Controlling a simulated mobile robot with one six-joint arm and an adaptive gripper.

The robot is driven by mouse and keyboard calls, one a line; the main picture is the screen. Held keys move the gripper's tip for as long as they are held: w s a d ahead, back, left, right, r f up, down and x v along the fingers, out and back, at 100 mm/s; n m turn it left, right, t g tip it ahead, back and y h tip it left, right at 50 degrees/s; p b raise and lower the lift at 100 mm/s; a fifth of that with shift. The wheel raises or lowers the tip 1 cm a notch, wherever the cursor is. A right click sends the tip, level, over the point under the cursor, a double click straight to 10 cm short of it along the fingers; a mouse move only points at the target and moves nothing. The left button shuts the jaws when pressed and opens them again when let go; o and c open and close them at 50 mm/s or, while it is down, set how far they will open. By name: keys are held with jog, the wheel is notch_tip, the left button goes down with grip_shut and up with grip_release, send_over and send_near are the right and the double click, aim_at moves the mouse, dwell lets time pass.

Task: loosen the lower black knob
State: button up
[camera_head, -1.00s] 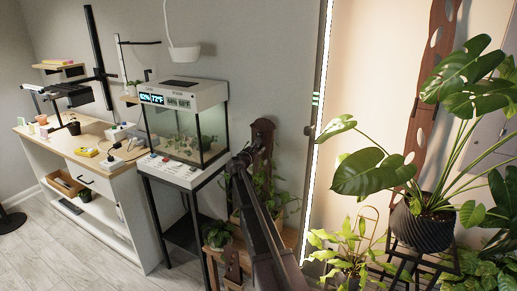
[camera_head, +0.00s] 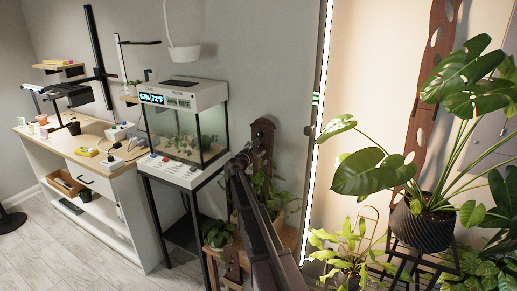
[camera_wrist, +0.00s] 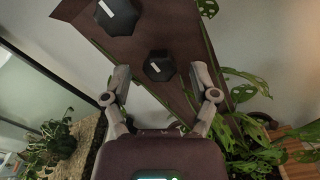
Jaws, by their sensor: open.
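In the wrist view, the lower black knob (camera_wrist: 159,66) is faceted, with a pale mark on its face, and sits on a brown board (camera_wrist: 180,25). A second black knob (camera_wrist: 117,16) with a white mark is higher and to the left on the board. My gripper (camera_wrist: 160,73) is open, with one fingertip on each side of the lower knob. Gaps show between the knob and both fingers; I cannot tell the depth. In the head view, the wooden post (camera_head: 263,135) stands behind my arm, and I cannot make out the knobs there.
A glass terrarium (camera_head: 185,135) on a black stand is left of my arm. Leafy plants (camera_wrist: 250,140) are close to the right finger in the wrist view. A large potted monstera (camera_head: 425,220) stands at the right. Open floor (camera_head: 110,275) lies at the left front.

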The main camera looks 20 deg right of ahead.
jog(key=v, duration=1)
jog(key=shift+s+a, duration=0.25)
jog(key=s+a+f+m+g+y, duration=0.3)
jog(key=s+f+m+g, duration=0.1)
jog(key=s+f+m, duration=0.4)
jog(key=s+a+f+m+g+y, duration=0.25)
jog(key=s+f+m, duration=0.25)
jog(key=s, duration=0.6)
jog(key=s+a+f+m+g+y, duration=0.2)
jog(key=s+a+f+m+y, duration=0.15)
jog(key=s+a, duration=0.35)
jog(key=s+a+f+m+g+y, duration=0.25)
jog(key=s+a+y, duration=0.25)
jog(key=s, duration=0.3)
notch_tip(320, 180, up, 15)
jog(key=p, duration=1.4)
jog(key=shift+a+m+p, duration=0.2)
jog(key=shift+m+p, duration=0.1)
jog(key=shift+m, duration=0.1)
